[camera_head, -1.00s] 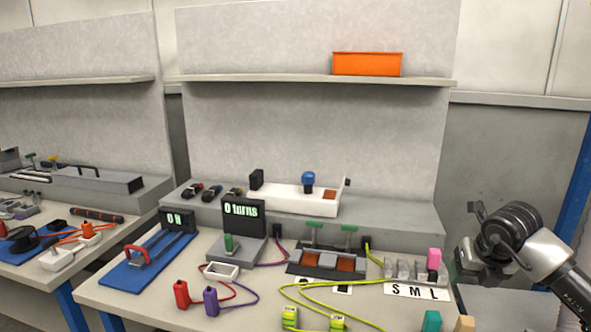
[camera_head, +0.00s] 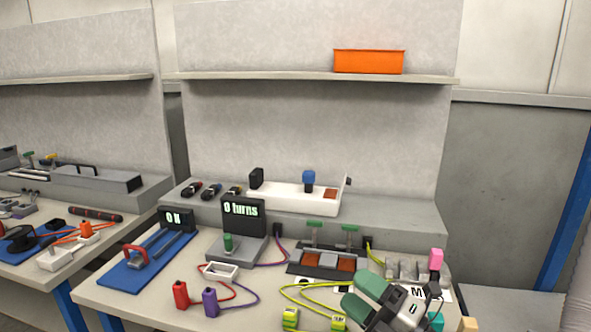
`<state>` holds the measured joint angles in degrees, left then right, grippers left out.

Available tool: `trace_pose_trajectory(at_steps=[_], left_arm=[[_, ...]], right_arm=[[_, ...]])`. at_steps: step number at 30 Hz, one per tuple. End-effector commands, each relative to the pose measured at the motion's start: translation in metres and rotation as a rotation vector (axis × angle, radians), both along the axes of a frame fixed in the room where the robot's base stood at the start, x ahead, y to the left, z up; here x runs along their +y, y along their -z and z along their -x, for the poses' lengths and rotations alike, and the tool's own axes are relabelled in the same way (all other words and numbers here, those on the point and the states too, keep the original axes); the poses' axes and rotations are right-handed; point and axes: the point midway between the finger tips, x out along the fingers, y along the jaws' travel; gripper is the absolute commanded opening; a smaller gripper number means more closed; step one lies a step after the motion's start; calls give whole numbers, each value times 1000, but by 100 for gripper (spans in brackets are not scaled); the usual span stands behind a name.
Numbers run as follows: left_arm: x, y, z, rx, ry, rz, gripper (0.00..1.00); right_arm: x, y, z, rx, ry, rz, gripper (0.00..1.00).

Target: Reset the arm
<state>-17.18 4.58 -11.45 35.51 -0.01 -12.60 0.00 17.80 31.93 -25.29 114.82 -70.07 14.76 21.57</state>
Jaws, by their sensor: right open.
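My right gripper (camera_head: 396,303) is at the bottom right of the head view, low in front of the workbench. It is open, and I see nothing held in it. The exact fingertips are hard to make out. My left gripper is not in view.
The workbench (camera_head: 105,296) holds a blue board (camera_head: 125,278), a "0 turns" display (camera_head: 241,209), red (camera_head: 181,295) and purple (camera_head: 210,302) plugs, and yellow-green cables. A pink block (camera_head: 436,259) stands at the right. An orange bin (camera_head: 368,61) sits on the shelf.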

Motion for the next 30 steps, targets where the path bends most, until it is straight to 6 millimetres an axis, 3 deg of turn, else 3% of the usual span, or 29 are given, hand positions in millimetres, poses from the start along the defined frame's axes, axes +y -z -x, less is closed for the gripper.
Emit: trace_pose_trajectory(at_steps=[4,7,11,15,21,30], left_arm=[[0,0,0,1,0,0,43],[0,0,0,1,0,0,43],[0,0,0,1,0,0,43],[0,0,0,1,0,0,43],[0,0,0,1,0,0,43],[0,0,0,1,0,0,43]], right_arm=[[-33,8,7,181,226,-376,61],[-63,33,13,351,407,-576,61],[-97,86,35,631,652,-771,61],[-118,153,81,985,905,-889,61],[-119,216,156,1411,1131,-907,61],[-101,252,254,1890,1286,-809,61]])
